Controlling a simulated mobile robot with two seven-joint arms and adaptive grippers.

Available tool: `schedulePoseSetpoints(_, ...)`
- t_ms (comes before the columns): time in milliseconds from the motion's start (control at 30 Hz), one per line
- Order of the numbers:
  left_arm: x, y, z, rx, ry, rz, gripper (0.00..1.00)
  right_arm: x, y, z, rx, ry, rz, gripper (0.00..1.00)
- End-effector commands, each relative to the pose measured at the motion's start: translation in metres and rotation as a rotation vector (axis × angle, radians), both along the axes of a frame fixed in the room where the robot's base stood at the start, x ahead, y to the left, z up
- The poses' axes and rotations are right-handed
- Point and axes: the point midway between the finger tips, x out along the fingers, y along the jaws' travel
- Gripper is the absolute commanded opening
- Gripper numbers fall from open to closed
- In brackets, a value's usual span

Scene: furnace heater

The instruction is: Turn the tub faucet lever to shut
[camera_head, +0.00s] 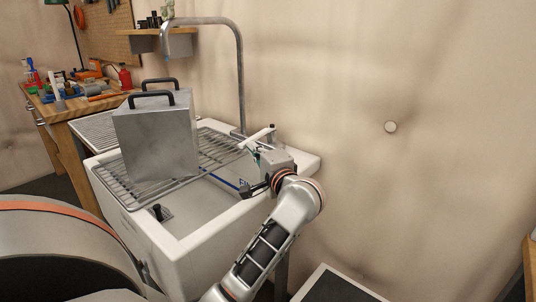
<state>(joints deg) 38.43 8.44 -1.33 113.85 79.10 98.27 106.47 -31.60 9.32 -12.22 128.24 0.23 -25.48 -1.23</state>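The tub faucet is a tall grey bent pipe (240,80) at the back of the white tub (180,238). Its pale lever (257,138) sticks out at the pipe's base, slanting down toward the left. My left gripper (248,174) is over the tub's right part, just below and in front of the lever. Its fingers look spread apart with nothing between them. I cannot tell whether the upper finger touches the lever. My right gripper is not in view.
A metal box with black handles (155,140) stands on a wire rack (215,150) across the tub. A black plug-like part (157,212) is in the tub. A wooden workbench (85,104) with tools stands at the left. The wall (430,100) is close behind the faucet.

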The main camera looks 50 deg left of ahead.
Motion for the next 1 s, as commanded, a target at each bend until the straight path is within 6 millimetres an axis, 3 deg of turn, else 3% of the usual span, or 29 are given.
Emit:
schedulePoseSetpoints(400,-0.011,0.025,-0.002,0.0,0.003,0.003,0.0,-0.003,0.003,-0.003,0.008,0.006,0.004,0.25)
schedulePoseSetpoints(1000,-0.013,0.029,0.001,0.002,-0.001,0.007,0.0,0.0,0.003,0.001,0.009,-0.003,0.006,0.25)
